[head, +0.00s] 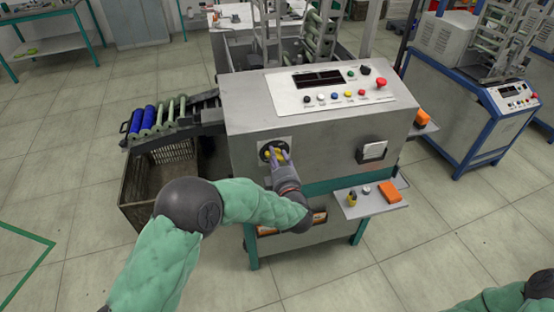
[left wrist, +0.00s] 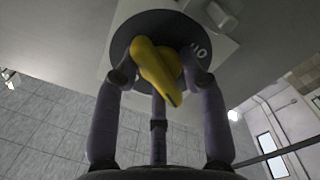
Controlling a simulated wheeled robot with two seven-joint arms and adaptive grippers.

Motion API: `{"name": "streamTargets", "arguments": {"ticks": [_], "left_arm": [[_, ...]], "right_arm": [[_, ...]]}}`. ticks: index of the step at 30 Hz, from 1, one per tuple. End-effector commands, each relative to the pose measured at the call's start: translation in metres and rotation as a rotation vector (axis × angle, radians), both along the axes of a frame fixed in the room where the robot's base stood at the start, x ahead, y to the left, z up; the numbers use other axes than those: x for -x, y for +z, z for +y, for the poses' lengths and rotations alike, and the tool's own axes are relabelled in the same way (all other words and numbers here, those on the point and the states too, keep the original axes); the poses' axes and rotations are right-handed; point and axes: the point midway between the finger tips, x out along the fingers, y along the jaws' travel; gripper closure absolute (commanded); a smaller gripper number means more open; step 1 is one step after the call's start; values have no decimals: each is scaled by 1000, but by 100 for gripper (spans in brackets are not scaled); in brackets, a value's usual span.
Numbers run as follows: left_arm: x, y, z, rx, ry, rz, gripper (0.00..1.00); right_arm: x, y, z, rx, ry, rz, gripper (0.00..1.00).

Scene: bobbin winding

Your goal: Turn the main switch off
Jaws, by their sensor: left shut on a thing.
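The main switch is a yellow rotary handle (left wrist: 157,72) on a dark round plate (left wrist: 150,30), seen close up in the left wrist view. In the head view the round plate (head: 266,149) sits at the left of the grey machine's front face. My left gripper (head: 277,158) reaches that face. In the left wrist view its fingers (left wrist: 158,85) are closed around the yellow handle. The handle looks slanted in that view. Part of a white marking shows on the plate, and the fingers hide some of its edge. My right gripper is not in the head view.
The grey machine (head: 245,112) has a button panel (head: 340,95) with a red mushroom button on top. A small side shelf (head: 365,203) holds an orange box (head: 389,192). A crate (head: 150,210) stands at the left under a roller rack with blue bobbins. Floor in front is clear.

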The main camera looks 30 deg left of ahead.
Motion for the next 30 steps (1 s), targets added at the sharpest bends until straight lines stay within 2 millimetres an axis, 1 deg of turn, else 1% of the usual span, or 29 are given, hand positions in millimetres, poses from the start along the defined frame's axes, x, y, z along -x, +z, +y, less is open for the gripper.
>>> {"name": "streamTargets", "arguments": {"ticks": [7, 16, 22, 30], "left_arm": [[1, -2, 1, 5, 4, 0, 98], [1, -3, 1, 83, 3, -77, 98], [1, -2, 1, 214, 4, -204, 98], [1, -3, 1, 237, 4, -227, 98]], "right_arm": [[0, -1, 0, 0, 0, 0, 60], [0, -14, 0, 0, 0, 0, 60], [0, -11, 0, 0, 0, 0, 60], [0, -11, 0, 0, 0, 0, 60]]}}
